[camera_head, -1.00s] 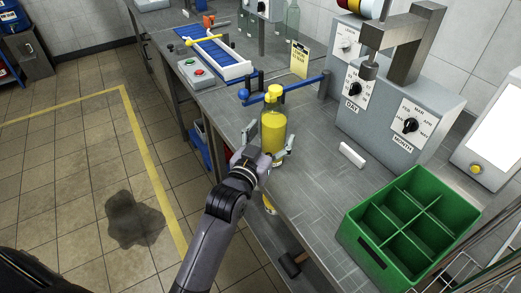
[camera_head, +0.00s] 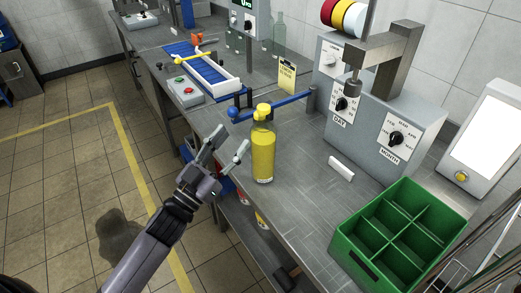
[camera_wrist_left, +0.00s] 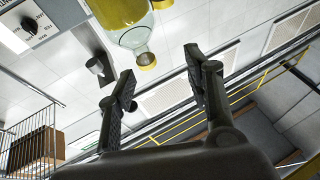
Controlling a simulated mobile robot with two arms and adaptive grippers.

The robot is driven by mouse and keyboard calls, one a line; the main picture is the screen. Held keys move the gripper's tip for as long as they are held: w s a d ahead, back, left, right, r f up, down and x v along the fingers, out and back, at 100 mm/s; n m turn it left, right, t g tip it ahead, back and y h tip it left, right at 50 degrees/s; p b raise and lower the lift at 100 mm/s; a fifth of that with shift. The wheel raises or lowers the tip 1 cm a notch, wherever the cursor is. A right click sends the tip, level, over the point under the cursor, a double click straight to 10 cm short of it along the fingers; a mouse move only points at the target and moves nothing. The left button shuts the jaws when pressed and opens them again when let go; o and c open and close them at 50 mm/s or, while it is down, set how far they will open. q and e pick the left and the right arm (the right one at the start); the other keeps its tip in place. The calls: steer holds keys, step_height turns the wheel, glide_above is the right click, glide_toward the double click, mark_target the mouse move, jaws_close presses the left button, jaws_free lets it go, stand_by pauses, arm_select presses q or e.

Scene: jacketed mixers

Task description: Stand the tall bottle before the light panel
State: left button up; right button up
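A yellow bottle with a yellow cap (camera_head: 263,152) stands upright on the grey bench near its front edge. The light panel (camera_head: 487,135), a white lit face in a grey housing, stands at the far right, well apart from the bottle. My left gripper (camera_head: 229,146) is open and empty, just left of the bottle, with a small gap between them. A clear bottle (camera_head: 279,38) stands farther back. My right gripper is not in view.
A green divided crate (camera_head: 345,243) stands front right. A white block (camera_head: 341,169) lies on the bench between bottle and dial machine (camera_head: 402,125). A blue arm with a ball end (camera_head: 275,107) reaches behind the bottle. Bare bench (camera_head: 300,185) lies right of the bottle.

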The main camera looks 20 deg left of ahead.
arm_select(q)
steer(key=a+r+m+g+h+p, duration=0.1)
steer(key=a+r+m+g+h, duration=0.25)
steer(key=m+h, duration=0.3)
steer(key=m+g+h+p, duration=0.2)
steer(key=g, duration=0.7)
glide_toward(264, 112)
steer(key=shift+n, duration=0.35)
steer(key=p+x, duration=0.1)
steer(key=x, duration=0.2)
steer(key=p+x, duration=0.2)
steer(key=x, duration=0.1)
steer(key=w+p+x, duration=0.1)
steer(key=p+x, duration=0.1)
steer(key=x, duration=0.1)
steer(key=shift+w+a+f, duration=0.1)
steer(key=shift+w+f, duration=0.1)
steer(key=shift+f, duration=0.15)
steer(key=shift+w+d+f+t, duration=0.1)
steer(key=shift+w+d+t, duration=0.15)
steer(key=shift+d, duration=0.15)
steer(key=shift+a, duration=0.1)
steer(key=shift+s, duration=0.1)
steer(key=shift+c, duration=0.6)
jaws_close()
